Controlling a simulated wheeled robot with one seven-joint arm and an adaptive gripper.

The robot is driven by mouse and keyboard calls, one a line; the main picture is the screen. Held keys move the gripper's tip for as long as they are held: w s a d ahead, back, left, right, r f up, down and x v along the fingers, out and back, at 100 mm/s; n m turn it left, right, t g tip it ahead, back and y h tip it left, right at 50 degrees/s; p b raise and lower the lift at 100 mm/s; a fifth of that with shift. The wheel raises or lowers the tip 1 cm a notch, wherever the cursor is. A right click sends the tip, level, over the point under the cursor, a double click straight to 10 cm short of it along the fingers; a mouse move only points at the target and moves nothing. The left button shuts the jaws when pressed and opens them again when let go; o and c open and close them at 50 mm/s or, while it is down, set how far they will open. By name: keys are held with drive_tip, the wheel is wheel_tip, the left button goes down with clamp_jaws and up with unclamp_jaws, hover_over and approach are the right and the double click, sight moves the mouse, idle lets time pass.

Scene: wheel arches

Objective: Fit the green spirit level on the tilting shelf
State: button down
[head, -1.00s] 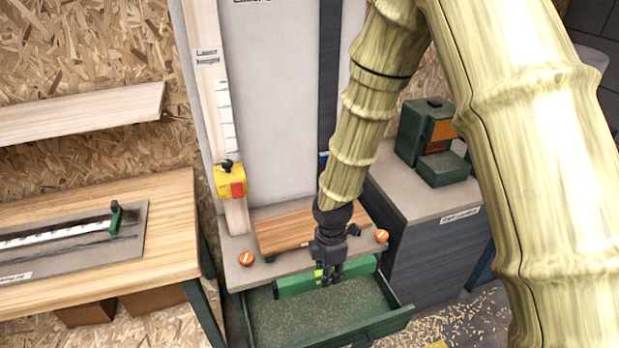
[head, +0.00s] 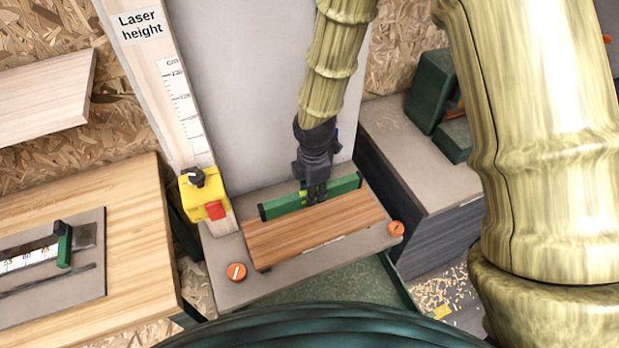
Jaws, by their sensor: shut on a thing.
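The green spirit level (head: 342,188) has dark ends and is held lengthwise along the back edge of the wooden tilting shelf (head: 330,225). My gripper (head: 316,196) is shut on the level near its middle, pointing down from above. The level's lower edge is hidden behind or meets the shelf's far edge; I cannot tell whether it touches the shelf. The shelf board lies on a grey ledge, with an orange knob (head: 237,272) at its left and another orange knob (head: 396,228) at its right.
A yellow box with a red button (head: 205,195) stands left of the shelf below the laser height scale (head: 180,110). A green drawer (head: 340,285) sits open below the ledge. A wooden bench (head: 110,200) is at left, a grey cabinet (head: 420,165) at right.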

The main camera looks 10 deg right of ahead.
drive_tip(key=shift+s+f+b, duration=0.15)
drive_tip(key=shift+s+b, duration=0.35)
drive_tip(key=shift+s, duration=0.15)
drive_tip(key=f, duration=0.1)
drive_tip(key=w+f+b, duration=0.1)
drive_tip(key=shift+f+b, duration=0.3)
drive_tip(key=shift+f, duration=0.05)
drive_tip(key=shift+s+f+b, duration=0.3)
drive_tip(key=shift+f+b, duration=0.4)
drive_tip(key=shift+b, duration=0.1)
drive_tip(key=shift+w+f, duration=0.15)
drive_tip(key=shift+f, duration=0.45)
drive_tip(key=shift+f+b, duration=0.3)
drive_tip(key=shift+f, duration=0.5)
drive_tip(key=c, duration=1.2)
unclamp_jaws()
drive_tip(key=shift+o, duration=0.2)
